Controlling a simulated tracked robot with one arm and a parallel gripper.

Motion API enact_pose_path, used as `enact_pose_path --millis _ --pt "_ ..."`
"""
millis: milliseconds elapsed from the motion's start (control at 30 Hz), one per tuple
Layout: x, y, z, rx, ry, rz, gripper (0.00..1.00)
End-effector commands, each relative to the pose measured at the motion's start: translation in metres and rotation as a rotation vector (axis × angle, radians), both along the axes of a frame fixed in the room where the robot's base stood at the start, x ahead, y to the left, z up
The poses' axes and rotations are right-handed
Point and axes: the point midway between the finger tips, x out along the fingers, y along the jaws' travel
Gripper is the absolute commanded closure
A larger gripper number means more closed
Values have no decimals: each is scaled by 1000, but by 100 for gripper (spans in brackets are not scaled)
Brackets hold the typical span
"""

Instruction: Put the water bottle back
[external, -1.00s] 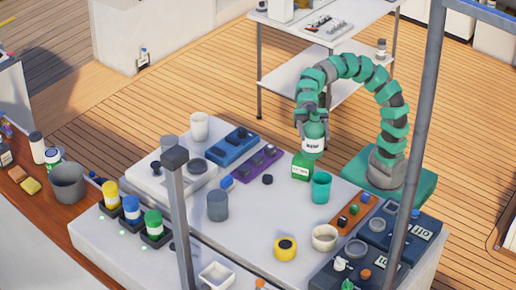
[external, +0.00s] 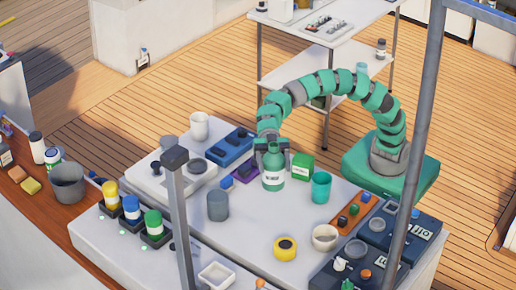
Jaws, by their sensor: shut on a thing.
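A green bottle (external: 272,172) with a white label stands upright in my gripper (external: 271,149), over the middle of the white table. The label's lettering is too small to read surely. My gripper comes from above and is shut around the bottle's upper part. The bottle's base is at or just above the table top; I cannot tell whether it touches. A green box (external: 302,165) is just right of the bottle, and a teal cup (external: 321,187) stands farther right.
A purple tray (external: 243,172) lies close behind and left of the bottle, partly hidden. A grey cup (external: 217,206) stands to the left, and a yellow round container (external: 285,248) in front. The white table top (external: 255,215) is bare between them. A grey post (external: 176,215) rises at front left.

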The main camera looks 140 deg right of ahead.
Motion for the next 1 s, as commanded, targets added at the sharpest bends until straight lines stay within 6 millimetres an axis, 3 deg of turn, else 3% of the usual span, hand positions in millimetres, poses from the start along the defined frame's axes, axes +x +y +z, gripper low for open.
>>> enact_pose_path --millis 267,733,1000 --pt "19 7 -1 0 -1 5 100" --pt "18 6 -59 3 2 6 100" --pt "18 7 -104 3 3 7 100"
